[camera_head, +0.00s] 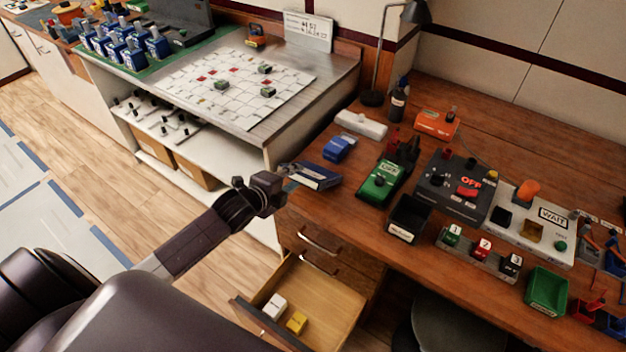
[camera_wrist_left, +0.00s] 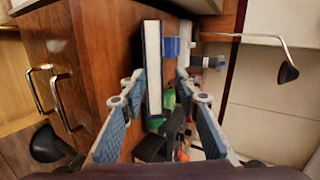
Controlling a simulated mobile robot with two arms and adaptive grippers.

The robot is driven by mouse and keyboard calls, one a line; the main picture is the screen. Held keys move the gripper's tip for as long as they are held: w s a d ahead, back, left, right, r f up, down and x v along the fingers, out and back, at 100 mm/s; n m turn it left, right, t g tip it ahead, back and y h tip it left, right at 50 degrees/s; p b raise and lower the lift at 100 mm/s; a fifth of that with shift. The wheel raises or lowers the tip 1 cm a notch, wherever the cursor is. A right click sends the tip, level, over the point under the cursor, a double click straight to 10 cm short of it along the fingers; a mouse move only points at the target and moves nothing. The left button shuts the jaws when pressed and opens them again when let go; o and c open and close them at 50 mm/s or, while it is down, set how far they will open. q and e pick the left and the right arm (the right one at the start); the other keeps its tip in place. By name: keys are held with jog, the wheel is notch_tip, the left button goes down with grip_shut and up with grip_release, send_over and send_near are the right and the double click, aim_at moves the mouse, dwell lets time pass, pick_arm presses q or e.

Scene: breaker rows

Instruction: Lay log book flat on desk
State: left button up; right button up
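The log book (camera_head: 318,176), a dark blue slab with a pale page edge, is at the left edge of the desk (camera_head: 345,212), roughly level. I cannot tell whether it rests fully on the top or sticks out past the edge. In the left wrist view the book (camera_wrist_left: 153,65) shows edge-on between the fingers. My left gripper (camera_head: 287,181) is at the book's left end. In the wrist view its fingers (camera_wrist_left: 160,82) stand apart on either side of the book, with a visible gap at the right finger. My right gripper is out of view.
An open drawer (camera_head: 335,298) with two small blocks juts out below. A metal-topped bench (camera_head: 325,80) is behind left. Little desk is bare near the book.

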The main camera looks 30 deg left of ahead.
pick_arm(q)
jog(key=r+p, duration=0.1)
jog(key=r, duration=0.1)
jog(key=s+r+p, duration=0.1)
jog(key=p, duration=0.1)
jog(key=s+r+p, duration=0.1)
jog(key=r+p, duration=0.1)
jog(key=shift+r, duration=0.3)
jog(key=shift+f, duration=0.1)
